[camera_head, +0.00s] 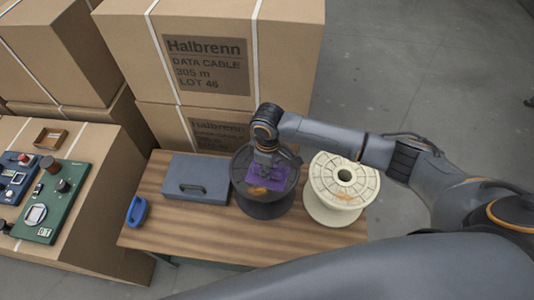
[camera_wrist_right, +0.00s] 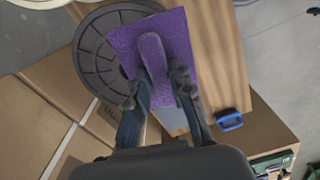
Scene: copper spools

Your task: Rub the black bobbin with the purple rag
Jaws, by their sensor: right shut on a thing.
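The black bobbin (camera_head: 265,204) stands upright on the wooden table, between a grey case and a cream spool. The purple rag (camera_head: 271,177) lies over the top of the black bobbin in the head view. My right gripper (camera_head: 265,162) points down over the bobbin, shut on the rag. In the right wrist view the rag (camera_wrist_right: 176,40) is a flat purple square with a raised ridge held between my fingers (camera_wrist_right: 160,95). It covers part of the black bobbin's top disc (camera_wrist_right: 98,50). Whether the rag touches the bobbin is hard to tell. My left gripper is not in view.
The cream spool (camera_head: 320,190) stands close on the right. The grey case (camera_head: 198,170) and a blue-handled item (camera_head: 137,211) are on the left of the wooden table (camera_head: 215,235). Stacked cardboard boxes (camera_head: 270,40) rise behind. Green and blue panels (camera_head: 52,200) lie on boxes further left.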

